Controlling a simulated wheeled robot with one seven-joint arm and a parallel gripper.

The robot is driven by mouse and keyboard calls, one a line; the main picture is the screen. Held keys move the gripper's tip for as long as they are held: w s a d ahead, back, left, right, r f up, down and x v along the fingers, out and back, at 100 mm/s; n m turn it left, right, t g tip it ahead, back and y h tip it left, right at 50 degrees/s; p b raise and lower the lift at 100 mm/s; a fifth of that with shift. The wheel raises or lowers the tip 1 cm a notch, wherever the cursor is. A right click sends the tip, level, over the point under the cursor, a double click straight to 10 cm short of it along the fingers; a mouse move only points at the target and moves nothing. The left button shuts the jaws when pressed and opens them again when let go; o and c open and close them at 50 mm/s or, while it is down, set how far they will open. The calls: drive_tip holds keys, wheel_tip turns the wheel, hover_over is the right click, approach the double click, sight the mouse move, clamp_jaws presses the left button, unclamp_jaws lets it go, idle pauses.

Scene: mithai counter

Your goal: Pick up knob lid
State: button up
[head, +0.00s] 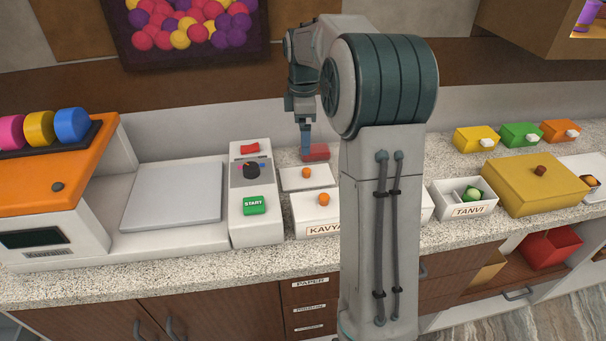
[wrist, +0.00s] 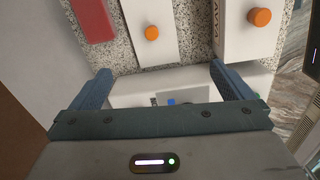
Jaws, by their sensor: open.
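A flat white lid with an orange knob (head: 294,184) lies on the counter in the head view; it also shows ahead of the fingertips in the wrist view (wrist: 148,52). A second orange knob (head: 323,199) sits on the white KAVYA box (head: 307,215), which is at the upper right of the wrist view (wrist: 237,38). Which of these is the knob lid, I cannot tell. My gripper (head: 306,153) is above the counter behind the flat lid, close to a red block (head: 318,151). In the wrist view my gripper (wrist: 160,72) is open, with nothing between its fingers.
A machine with a green START button (head: 254,205) stands left of the lids. My arm hides part of the counter.

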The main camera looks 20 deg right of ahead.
drive_tip(key=w+d+f+n, duration=0.1)
drive_tip(key=w, duration=0.1)
hover_over(306, 170)
drive_tip(key=f, duration=0.8)
drive_tip(key=shift+w+d+f, duration=0.15)
drive_tip(key=shift+w+f, duration=0.15)
drive_tip(key=shift+w, duration=0.05)
drive_tip(key=shift+s+f+p, duration=0.15)
drive_tip(key=shift+f+p, duration=0.25)
drive_tip(key=shift+f, duration=0.95)
drive_tip(key=shift+s+f+p, duration=0.1)
drive_tip(key=shift+f+p, duration=0.3)
drive_tip(key=shift+f, duration=0.95)
drive_tip(key=c, duration=0.9)
